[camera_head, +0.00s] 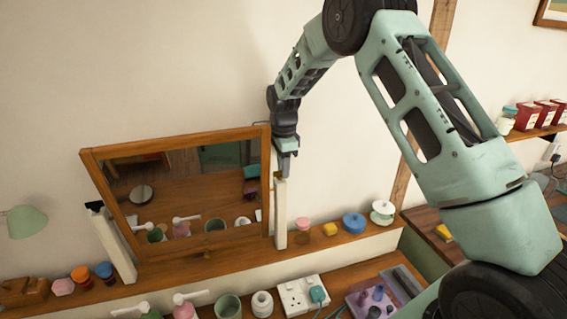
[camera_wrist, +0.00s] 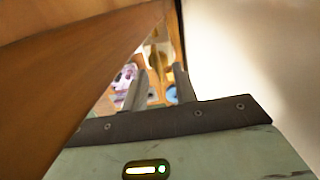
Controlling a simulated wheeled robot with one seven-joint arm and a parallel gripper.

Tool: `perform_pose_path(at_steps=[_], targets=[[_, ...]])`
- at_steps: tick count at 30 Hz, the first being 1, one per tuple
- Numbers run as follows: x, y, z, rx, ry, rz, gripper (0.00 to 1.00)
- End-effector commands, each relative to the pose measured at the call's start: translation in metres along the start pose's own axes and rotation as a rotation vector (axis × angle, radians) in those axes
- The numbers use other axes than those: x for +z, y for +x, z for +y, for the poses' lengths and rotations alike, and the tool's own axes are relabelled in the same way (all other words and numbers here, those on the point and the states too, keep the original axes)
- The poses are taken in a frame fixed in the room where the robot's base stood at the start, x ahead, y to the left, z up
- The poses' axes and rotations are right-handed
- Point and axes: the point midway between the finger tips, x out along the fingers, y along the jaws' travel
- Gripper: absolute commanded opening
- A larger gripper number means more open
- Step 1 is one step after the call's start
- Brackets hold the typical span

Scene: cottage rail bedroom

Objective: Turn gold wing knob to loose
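The gold wing knob (camera_head: 278,175) is small and sits at the top of the white right-hand post (camera_head: 281,215) of the wooden tilting mirror (camera_head: 265,160). My gripper (camera_head: 286,172) points down from above at this post top and partly hides the knob. In the wrist view, the two grey fingers of my gripper (camera_wrist: 158,88) stand apart. A cream and gold shape, seemingly the knob and post top (camera_wrist: 160,48), shows in line with the gap between them. I cannot tell whether the fingers touch it.
The mirror frame (camera_wrist: 70,70) runs close along the left of my gripper, and the pale wall is close on the right. A wooden shelf (camera_head: 345,238) below holds a blue lidded pot (camera_head: 354,223) and other small items. A white socket block (camera_head: 303,294) lies lower down.

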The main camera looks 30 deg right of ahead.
Motion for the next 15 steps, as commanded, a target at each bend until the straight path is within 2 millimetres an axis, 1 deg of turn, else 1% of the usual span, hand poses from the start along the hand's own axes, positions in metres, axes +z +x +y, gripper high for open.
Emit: perform_pose_path(at_steps=[7,10,15], targets=[[0.0,0.001,0.0,0.0,0.0,0.0,0.28],[0.0,0.0009,0.0,0.0,0.0,0.0,0.0],[0.0,0.0008,-0.0001,0.0,-0.001,0.0,0.0]])
